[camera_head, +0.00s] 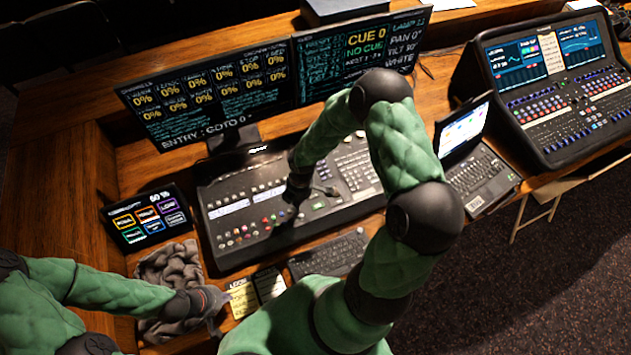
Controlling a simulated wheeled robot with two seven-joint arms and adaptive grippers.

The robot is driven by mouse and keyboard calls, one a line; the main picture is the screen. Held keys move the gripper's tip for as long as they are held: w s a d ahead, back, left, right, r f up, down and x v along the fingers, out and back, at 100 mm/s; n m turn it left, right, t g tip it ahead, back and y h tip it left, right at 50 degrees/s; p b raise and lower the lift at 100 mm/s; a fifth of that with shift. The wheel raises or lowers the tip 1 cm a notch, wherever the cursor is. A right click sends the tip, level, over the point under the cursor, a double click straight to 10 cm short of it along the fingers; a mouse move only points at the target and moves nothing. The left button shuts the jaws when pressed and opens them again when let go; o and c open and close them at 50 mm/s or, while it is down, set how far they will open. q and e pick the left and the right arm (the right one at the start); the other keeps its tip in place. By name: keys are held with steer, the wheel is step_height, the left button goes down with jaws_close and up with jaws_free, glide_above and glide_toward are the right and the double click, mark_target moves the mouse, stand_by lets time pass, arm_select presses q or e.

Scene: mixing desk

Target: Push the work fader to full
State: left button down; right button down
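The lighting console (240,249) is a dark desk with small screens, coloured buttons and faders, in the middle of the head view. I cannot make out which control is the work fader or where it sits; my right arm hides part of the console. My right gripper (302,196) points down over the middle of the console, and I cannot tell whether it touches the surface. Its fingers are too small and dark to read. My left gripper (207,304) is low at the left, over or beside a crumpled grey cloth (172,268); its finger state is unclear.
Two monitors (205,90) stand behind the console, showing 0% values and "CUE 0". A small touch tablet (148,216) lies at left. A keyboard (328,256) and notes (243,299) lie in front. A laptop (478,168) and a larger mixer (558,103) stand at right.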

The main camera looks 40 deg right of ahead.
arm_select(q)
steer(key=shift+f, duration=0.15)
arm_select(e)
steer(key=shift+f, duration=0.15)
arm_select(q)
steer(key=shift+f+b, duration=0.35)
steer(key=shift+b, duration=0.15)
arm_select(e)
steer(key=shift+f, duration=0.4)
arm_select(q)
steer(key=shift+f+b, duration=0.45)
arm_select(e)
steer(key=shift+f, duration=0.5)
